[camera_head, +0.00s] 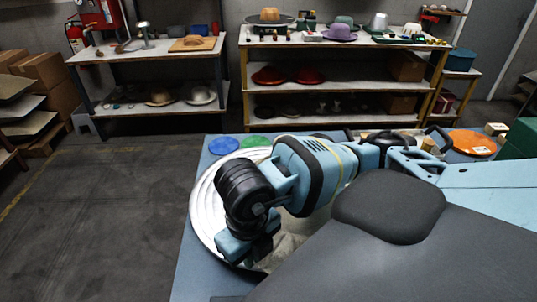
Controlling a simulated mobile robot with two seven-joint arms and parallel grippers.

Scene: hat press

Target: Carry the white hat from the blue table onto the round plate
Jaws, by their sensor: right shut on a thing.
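The round plate (203,207) is pale and silvery with ringed edges, and lies on the blue table (187,267) at the lower middle. My right gripper (246,258) is low over the plate's front part, its fingers mostly hidden by my own wrist. It is shut on the white hat (287,246), a pale, creamy surface showing beside and behind the gripper. Most of the hat is hidden by my arm and body, so I cannot tell whether it touches the plate. My left gripper is not in view.
A blue disc (223,145) and a green disc (255,141) lie behind the plate. An orange disc (472,142) lies at the right. Shelves with hats (340,32) stand at the back. The floor (100,220) at left is clear.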

